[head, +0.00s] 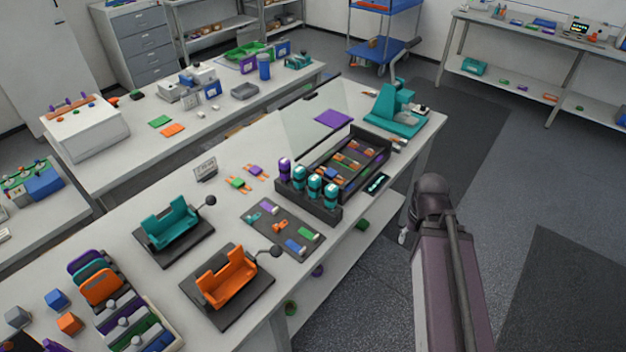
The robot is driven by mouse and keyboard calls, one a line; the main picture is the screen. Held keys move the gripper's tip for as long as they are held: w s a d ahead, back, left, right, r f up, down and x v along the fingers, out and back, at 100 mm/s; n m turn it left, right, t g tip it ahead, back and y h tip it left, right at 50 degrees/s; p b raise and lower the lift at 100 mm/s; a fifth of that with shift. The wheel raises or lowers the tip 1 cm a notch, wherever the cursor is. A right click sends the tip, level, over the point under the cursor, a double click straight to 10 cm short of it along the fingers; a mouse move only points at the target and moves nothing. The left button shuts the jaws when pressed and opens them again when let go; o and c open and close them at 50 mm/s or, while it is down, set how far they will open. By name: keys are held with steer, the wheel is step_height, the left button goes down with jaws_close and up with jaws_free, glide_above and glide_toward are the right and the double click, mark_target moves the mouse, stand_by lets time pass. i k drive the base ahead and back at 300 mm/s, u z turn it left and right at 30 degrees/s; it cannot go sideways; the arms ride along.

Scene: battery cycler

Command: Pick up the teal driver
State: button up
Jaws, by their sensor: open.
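The leftmost driver (284,168) is purple. Three others look teal: one beside the purple one (299,177), one in the middle (314,187) and one at the right end (330,195). My arm rises at the right of the picture, off the table's edge. My gripper cannot be made out; nothing of it is seen at the drivers.
Behind the rack lies a dark tray (383,158) of small coloured parts. A dark mat (262,236) with small pieces lies in front. Teal (170,224) and orange (230,280) fixtures stand left. A clear panel (300,130) stands behind. Floor right of the table is clear.

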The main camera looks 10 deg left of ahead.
mark_target(299, 171)
steer(key=z, duration=0.75)
steer(key=k, duration=0.85)
steer(key=u, duration=1.15)
steer(key=i, duration=0.9)
